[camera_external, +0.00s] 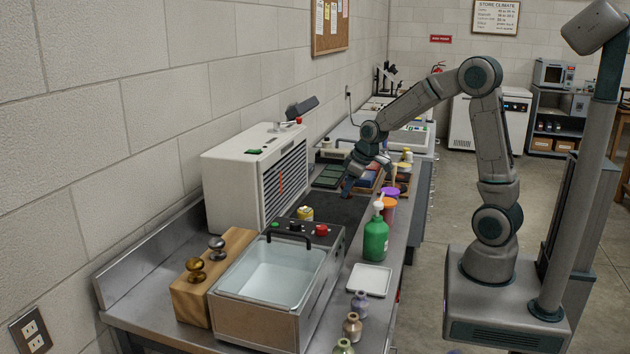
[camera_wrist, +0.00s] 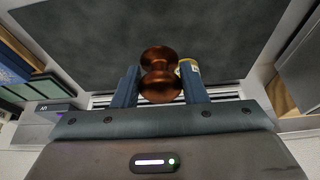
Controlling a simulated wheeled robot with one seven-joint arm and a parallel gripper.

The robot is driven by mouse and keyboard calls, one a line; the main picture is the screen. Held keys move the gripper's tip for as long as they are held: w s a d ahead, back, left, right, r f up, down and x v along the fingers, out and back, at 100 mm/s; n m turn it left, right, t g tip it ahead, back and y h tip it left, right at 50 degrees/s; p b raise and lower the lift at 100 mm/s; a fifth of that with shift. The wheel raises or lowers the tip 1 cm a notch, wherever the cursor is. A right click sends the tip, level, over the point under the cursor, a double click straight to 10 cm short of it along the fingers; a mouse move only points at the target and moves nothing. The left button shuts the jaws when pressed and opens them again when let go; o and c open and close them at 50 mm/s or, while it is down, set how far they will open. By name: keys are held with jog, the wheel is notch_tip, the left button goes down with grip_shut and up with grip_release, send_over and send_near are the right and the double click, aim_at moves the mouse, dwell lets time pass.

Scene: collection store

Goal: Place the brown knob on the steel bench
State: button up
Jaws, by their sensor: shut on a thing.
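The brown knob (camera_wrist: 160,88) is a shiny copper-brown piece with two rounded ends and a narrow waist. In the wrist view it sits between the two blue fingers of my gripper (camera_wrist: 160,78), which is shut on it. In the external view my gripper (camera_external: 347,186) is low over the dark mat (camera_external: 335,207) on the steel bench (camera_external: 146,309); the knob cannot be made out there. In the wrist view the dark mat (camera_wrist: 215,35) lies beyond the knob; I cannot tell whether they touch.
A wooden block (camera_external: 187,300) bears a brass knob (camera_external: 196,270) and a grey knob (camera_external: 216,247). A water bath (camera_external: 250,325), white cabinet (camera_external: 228,180), yellow-labelled jar (camera_external: 305,213), green bottle (camera_external: 376,240) and white tray (camera_external: 369,279) crowd the bench. Small bottles stand at the front.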

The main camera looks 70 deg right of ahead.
jog(key=s+d+r+b, duration=0.1)
jog(key=s+d+b, duration=0.2)
jog(key=d, duration=0.1)
jog(key=w+a+f+p, duration=0.1)
jog(key=w+a+f, duration=0.3)
jog(key=w+a, duration=0.1)
jog(key=w+a+f+p, duration=0.1)
jog(key=w+a+f, duration=0.1)
jog(key=a, duration=0.1)
jog(key=shift+w+a+f+p, duration=0.2)
jog(key=shift+w+a+p, duration=0.05)
jog(key=shift+w+p, duration=0.05)
jog(key=shift+f+p, duration=0.35)
jog(key=shift+f, duration=1.7)
jog(key=shift+f, duration=0.2)
jog(key=o, duration=1.1)
jog(key=shift+r, duration=0.15)
